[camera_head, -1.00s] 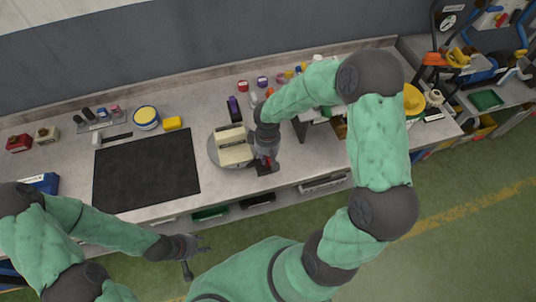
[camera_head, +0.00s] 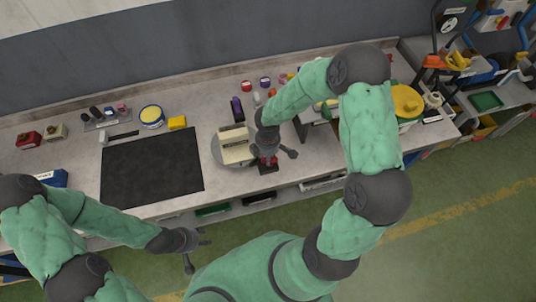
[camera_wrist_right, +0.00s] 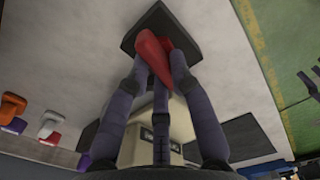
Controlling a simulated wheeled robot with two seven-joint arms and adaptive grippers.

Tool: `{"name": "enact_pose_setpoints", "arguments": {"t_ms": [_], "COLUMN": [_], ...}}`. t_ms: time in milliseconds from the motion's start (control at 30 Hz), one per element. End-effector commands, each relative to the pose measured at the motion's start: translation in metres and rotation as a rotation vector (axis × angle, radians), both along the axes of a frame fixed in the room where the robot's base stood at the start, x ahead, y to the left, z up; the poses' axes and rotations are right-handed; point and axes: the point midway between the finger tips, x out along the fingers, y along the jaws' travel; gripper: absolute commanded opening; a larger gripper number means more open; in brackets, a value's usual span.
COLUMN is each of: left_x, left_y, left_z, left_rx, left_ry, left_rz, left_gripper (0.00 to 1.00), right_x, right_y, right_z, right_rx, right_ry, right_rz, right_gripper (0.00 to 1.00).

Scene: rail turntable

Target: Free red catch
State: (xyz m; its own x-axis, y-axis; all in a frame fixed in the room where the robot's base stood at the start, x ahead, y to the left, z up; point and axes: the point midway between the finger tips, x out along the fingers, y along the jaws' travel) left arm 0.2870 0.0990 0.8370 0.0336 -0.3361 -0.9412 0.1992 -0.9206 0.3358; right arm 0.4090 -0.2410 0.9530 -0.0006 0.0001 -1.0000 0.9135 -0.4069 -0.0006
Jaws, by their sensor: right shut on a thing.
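The red catch (camera_wrist_right: 153,56) is a red lever on a dark base plate (camera_wrist_right: 192,42) in the right wrist view. In the head view the red catch (camera_head: 268,161) shows at the bench's front edge, partly covered by my gripper. My right gripper (camera_wrist_right: 158,72) is shut on the red catch, its fingers on both sides of it. In the head view my right gripper (camera_head: 268,154) is beside the round grey turntable (camera_head: 217,150). A cream block-shaped model (camera_head: 235,146) stands on the turntable. My left gripper (camera_head: 200,257) is open and empty, in front of the bench.
A black mat (camera_head: 150,170) lies left of the turntable. Red (camera_head: 28,139) and cream small boxes are at far left. Green floor lies in front.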

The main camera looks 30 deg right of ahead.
Motion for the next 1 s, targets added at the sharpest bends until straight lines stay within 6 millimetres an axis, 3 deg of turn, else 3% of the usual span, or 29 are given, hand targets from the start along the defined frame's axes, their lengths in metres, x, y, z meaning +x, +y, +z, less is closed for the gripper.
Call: {"name": "enact_pose_setpoints", "arguments": {"t_ms": [767, 800, 867, 1000], "left_x": [0.0, 0.0, 0.0, 0.0], "left_y": [0.0, 0.0, 0.0, 0.0], "left_z": [0.0055, 0.0056, 0.0055, 0.0055], "left_rx": [0.0, 0.0, 0.0, 0.0], "left_ry": [0.0, 0.0, 0.0, 0.0], "left_rz": [0.0, 0.0, 0.0, 0.0], "left_gripper": [0.4, 0.4, 0.4, 0.4], "right_x": [0.0002, 0.0002, 0.0001, -0.0001], "right_y": [-0.0001, -0.0001, 0.0001, 0.0001], "right_z": [0.0003, 0.0004, 0.0004, 0.0002], "right_rx": [-0.001, -0.001, -0.001, 0.0], "right_ry": [-0.002, -0.002, -0.002, -0.001], "right_rz": [0.103, 0.103, 0.103, 0.103], "right_gripper": [0.0, 0.31, 0.46, 0.46]}}
